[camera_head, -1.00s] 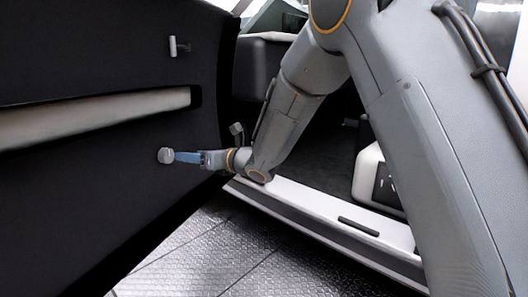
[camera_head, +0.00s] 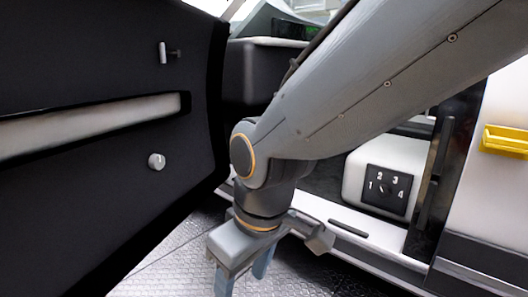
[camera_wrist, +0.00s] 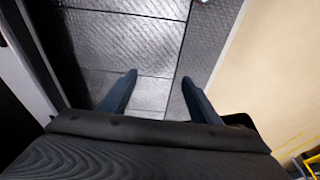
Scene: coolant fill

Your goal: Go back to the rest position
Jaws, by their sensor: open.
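My gripper (camera_head: 243,282) hangs pointing down over the tiled floor in the head view, in front of the white sill. Its blue fingers are apart with nothing between them. In the wrist view my gripper (camera_wrist: 158,85) also shows two separate blue fingers with bare floor beyond. A round grey knob (camera_head: 156,161) sits on the dark door panel (camera_head: 70,195) at the left, clear of my gripper. The lower fingertips are near the bottom edge of the head view.
A small white handle (camera_head: 163,53) is higher on the door. A yellow bracket (camera_head: 507,139) is at the far right. Open tiled floor (camera_head: 175,262) lies below.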

